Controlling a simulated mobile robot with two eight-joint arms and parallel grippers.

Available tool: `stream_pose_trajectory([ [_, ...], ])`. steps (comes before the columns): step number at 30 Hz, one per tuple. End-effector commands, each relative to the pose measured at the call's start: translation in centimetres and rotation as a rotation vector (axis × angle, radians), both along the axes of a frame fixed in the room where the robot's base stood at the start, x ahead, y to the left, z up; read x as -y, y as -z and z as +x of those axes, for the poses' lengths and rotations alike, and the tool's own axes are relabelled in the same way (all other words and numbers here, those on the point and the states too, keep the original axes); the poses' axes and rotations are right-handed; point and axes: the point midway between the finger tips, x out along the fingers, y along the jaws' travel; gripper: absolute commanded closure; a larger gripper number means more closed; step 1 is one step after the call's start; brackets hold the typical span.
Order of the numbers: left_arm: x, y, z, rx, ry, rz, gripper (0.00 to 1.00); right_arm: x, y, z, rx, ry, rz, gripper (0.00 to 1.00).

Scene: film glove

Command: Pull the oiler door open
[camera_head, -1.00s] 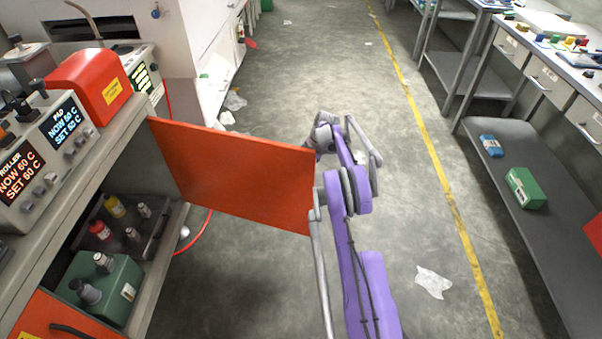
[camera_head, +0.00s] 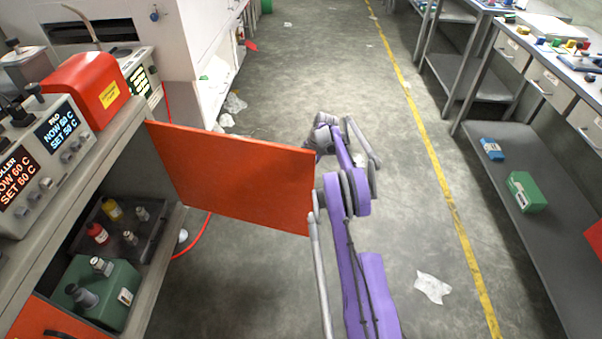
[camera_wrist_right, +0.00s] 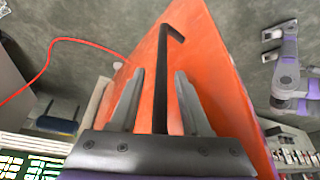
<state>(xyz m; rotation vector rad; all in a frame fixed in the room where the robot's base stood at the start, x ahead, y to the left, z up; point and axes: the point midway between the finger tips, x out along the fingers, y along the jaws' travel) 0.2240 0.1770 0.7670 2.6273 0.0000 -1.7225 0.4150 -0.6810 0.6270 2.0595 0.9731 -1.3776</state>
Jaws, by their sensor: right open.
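The orange oiler door (camera_head: 235,178) stands swung wide open from the bench on the left, its inner shelf space exposed. In the right wrist view the door (camera_wrist_right: 205,75) fills the middle, with a dark bar handle (camera_wrist_right: 162,80) on its face. My right gripper (camera_wrist_right: 155,85) is open, its two fingers apart on either side of the handle. I cannot tell whether they touch it. In the head view my purple right arm reaches past the door's free edge, and its gripper is hidden behind the door. My left gripper is not in view.
The open compartment holds a dark tray (camera_head: 108,245) of small bottles and a green container (camera_head: 98,290). A red hose (camera_head: 196,240) hangs near the floor. Shelved benches (camera_head: 520,180) line the right. The aisle floor (camera_head: 410,210) between is mostly clear.

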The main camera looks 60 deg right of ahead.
Motion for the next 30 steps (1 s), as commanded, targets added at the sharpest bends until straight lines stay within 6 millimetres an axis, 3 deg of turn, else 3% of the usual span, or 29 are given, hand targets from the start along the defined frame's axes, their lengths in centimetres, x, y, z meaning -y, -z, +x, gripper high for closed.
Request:
stream_pose_trajectory([
  [11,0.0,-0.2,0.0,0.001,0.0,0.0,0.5,0.3,-0.9,-0.2,0.001,0.0,0.001,0.53],
  [24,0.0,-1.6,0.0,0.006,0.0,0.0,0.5,2.7,-8.4,-2.2,0.001,0.0,0.001,0.53],
  [30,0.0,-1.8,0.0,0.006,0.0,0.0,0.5,3.1,-9.9,-2.6,0.0,0.0,0.0,0.53],
])
